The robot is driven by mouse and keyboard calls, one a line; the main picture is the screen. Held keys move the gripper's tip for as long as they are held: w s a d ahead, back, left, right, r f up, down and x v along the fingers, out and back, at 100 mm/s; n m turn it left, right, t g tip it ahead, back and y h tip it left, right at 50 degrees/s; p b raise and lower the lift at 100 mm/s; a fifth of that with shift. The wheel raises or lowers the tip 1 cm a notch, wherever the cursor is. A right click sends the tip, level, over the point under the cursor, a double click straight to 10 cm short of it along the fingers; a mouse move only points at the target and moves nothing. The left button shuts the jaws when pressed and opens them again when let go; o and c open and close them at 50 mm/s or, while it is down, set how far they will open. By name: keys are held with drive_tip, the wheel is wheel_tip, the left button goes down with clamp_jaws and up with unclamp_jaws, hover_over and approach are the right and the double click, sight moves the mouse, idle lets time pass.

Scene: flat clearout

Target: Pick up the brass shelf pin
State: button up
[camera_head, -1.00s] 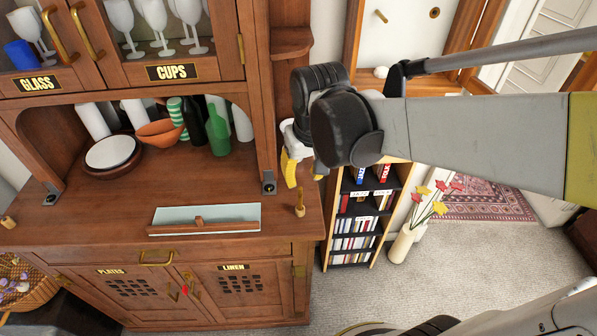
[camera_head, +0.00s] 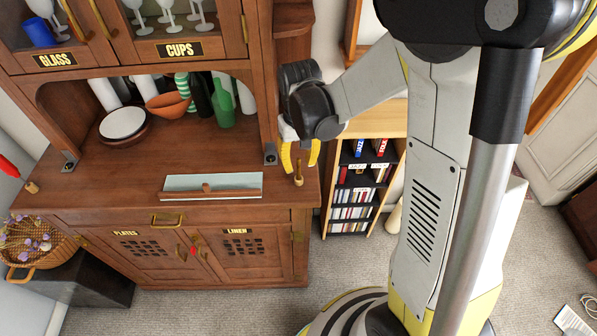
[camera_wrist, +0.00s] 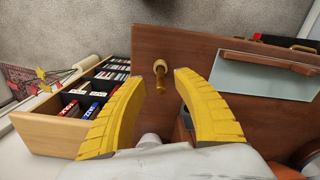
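A small brass-coloured pin (camera_head: 299,180) stands upright on the right front corner of the wooden cabinet's counter. It also shows in the wrist view (camera_wrist: 160,68), just beyond the gap between my fingertips. My gripper (camera_head: 301,164) is open and empty, with its yellow fingers pointing down above the pin. In the wrist view my gripper (camera_wrist: 160,84) has one finger on each side of the pin's line. I see no contact between the fingers and the pin.
A pale panel with a wooden strip (camera_head: 212,187) lies left of the pin. A green bottle (camera_head: 223,110), bowls and a plate stand further back. The cabinet's post (camera_head: 264,90) rises close behind my gripper. A low bookcase (camera_head: 362,190) stands to the right.

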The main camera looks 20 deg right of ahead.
sight(299, 170)
wheel_tip(299, 170, down, 3)
drive_tip(key=shift+f+b, duration=0.1)
drive_tip(key=shift+b, duration=0.25)
clamp_jaws()
wheel_tip(299, 170, up, 5)
drive_tip(key=shift+f+p, duration=0.1)
drive_tip(key=shift+p, duration=0.85)
drive_tip(key=s+d+r+p, duration=0.2)
drive_tip(key=s+d+r, duration=0.4)
drive_tip(key=d, duration=0.3)
drive_tip(key=shift+s+d+r, duration=0.15)
drive_tip(key=shift+s+d, duration=0.1)
drive_tip(key=shift+d, duration=0.05)
